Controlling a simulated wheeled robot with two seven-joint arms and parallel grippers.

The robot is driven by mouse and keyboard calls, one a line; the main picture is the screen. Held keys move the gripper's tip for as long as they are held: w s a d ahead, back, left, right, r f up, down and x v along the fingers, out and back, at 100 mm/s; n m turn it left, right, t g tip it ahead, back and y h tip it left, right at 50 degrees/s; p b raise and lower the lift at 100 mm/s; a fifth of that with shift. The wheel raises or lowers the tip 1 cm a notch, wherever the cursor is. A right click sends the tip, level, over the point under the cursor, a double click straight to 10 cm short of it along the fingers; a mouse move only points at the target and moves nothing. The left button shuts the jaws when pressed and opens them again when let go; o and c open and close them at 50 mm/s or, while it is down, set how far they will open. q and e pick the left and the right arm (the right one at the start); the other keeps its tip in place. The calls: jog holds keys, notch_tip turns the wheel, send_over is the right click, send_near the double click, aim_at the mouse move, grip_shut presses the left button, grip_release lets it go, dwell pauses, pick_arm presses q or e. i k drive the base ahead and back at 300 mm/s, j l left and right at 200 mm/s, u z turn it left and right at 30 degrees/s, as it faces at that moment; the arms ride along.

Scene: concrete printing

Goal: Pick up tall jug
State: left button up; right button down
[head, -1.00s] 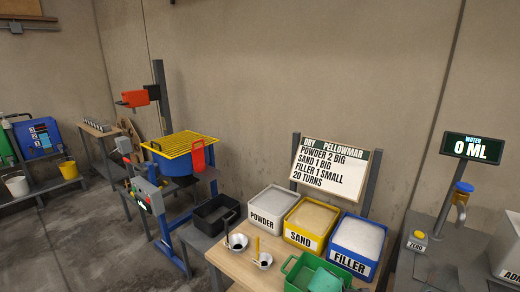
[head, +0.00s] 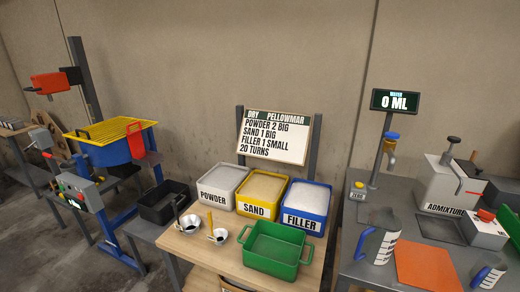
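A tall grey jug (head: 377,240) with white markings and a handle stands upright on the grey bench at the right, left of an orange mat. A second, smaller-looking jug (head: 487,272) with similar markings stands at the lower right, partly cut off by the frame edge. Neither of my grippers shows in the head view.
The orange mat (head: 427,267) lies between the jugs. Behind are the water tap (head: 391,145), its 0 ML display (head: 395,100) and the admixture container (head: 447,187). On the wooden table are the green tub (head: 273,249), powder, sand and filler bins, and two scoops.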

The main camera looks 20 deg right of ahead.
aim_at(376, 245)
jog(key=z, duration=1.55)
jog(key=i+j, duration=0.1)
jog(key=j, duration=0.8)
